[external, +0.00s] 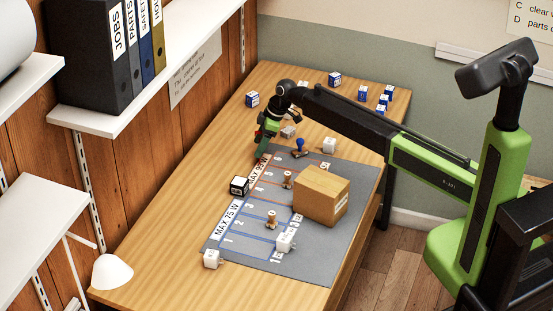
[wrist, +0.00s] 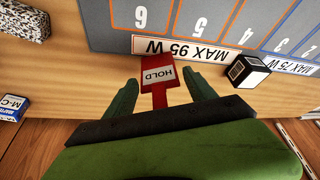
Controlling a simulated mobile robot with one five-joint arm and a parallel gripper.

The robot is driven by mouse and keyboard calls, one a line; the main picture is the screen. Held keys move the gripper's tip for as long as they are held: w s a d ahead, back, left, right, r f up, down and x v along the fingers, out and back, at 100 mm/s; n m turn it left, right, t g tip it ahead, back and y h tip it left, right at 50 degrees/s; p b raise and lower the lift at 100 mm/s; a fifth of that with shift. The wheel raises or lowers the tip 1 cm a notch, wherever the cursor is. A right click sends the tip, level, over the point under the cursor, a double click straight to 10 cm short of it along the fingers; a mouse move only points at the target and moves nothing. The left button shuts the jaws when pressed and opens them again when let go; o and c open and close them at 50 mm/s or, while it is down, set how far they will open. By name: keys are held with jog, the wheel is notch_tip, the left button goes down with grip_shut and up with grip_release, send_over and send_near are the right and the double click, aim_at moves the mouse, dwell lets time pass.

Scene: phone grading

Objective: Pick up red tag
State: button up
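The red tag (wrist: 160,90) lies flat on the wooden table in the wrist view, at the edge of the grey mat by the MAX 95 W strip. It carries a white HOLD label. My gripper (wrist: 163,82) is open, with one green finger on each side of the tag. A gap shows between the tag and each finger. In the external view my gripper (external: 262,150) points down at the far left corner of the mat, and I cannot make out the tag there.
The grey mat (external: 226,253) has numbered lanes. A black-and-white cube (external: 239,186) sits at its left edge, right of my gripper in the wrist view (wrist: 247,71). A cardboard box (external: 321,195), white plugs and small blue boxes stand around. The table's front left is mostly clear.

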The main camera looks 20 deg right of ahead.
aim_at(259, 132)
jog(key=c, duration=1.1)
jog(key=shift+r+p, duration=0.5)
notch_tip(259, 132, up, 4)
jog(key=p, duration=0.4)
jog(key=d+r+p, duration=0.2)
jog(key=d, duration=0.2)
jog(key=d+r+p, duration=0.2)
jog(key=d, duration=0.1)
jog(key=s+d+r+p, duration=0.1)
jog(key=d+r+p, duration=0.1)
jog(key=d, duration=0.2)
jog(key=shift+d, duration=0.35)
